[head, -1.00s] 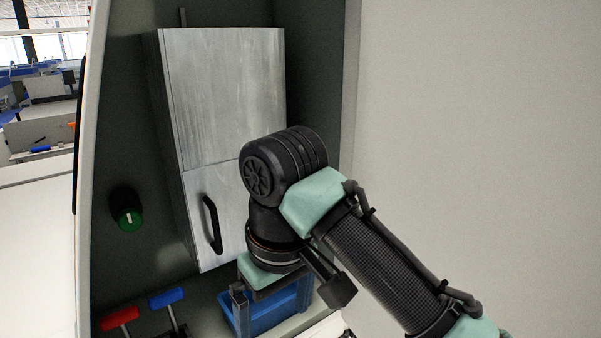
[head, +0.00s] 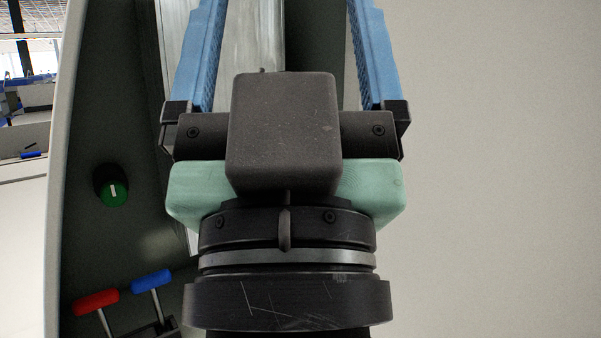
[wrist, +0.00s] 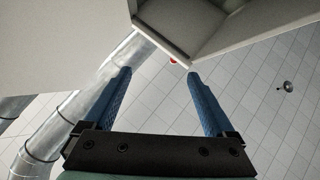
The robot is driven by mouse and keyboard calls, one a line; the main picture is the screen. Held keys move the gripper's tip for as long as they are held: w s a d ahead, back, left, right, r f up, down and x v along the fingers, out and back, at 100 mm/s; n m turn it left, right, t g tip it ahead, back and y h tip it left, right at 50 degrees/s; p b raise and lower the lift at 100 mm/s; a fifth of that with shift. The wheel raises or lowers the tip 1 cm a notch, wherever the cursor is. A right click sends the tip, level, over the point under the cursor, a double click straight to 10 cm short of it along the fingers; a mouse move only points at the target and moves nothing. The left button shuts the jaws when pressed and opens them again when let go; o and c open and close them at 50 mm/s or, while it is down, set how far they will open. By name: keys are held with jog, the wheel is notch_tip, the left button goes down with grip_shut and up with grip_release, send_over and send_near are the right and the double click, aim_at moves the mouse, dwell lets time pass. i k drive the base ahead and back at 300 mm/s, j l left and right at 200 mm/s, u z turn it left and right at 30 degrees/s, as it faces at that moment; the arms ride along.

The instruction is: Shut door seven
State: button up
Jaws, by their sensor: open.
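A pale wood-grained cabinet (head: 252,35) stands in the recess behind my gripper in the head view. My gripper hides most of its front, and its black handle does not show now. No number shows, so I cannot tell which door is seven or whether it stands open. My gripper (wrist: 158,72) is open, with nothing between its two blue fingers. In the head view it is large and close, and its fingertips run past the top edge. In the wrist view the fingers point toward a box-like edge (wrist: 165,35) near a tiled surface.
A plain pale panel (head: 500,170) fills the right. A metal duct (wrist: 65,115) runs along the left in the wrist view.

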aim_at(497, 234)
jog(key=l+u, duration=0.45)
jog(key=k+l+u, duration=0.2)
jog(key=l+u, duration=0.3)
jog(key=k+l, duration=0.2)
jog(key=l, duration=0.2)
jog(key=k+l+u, duration=0.1)
jog(key=l, duration=0.3)
jog(key=k+l, duration=0.3)
jog(key=k+l+u, duration=0.1)
jog(key=l, duration=0.4)
jog(key=k+l, duration=0.35)
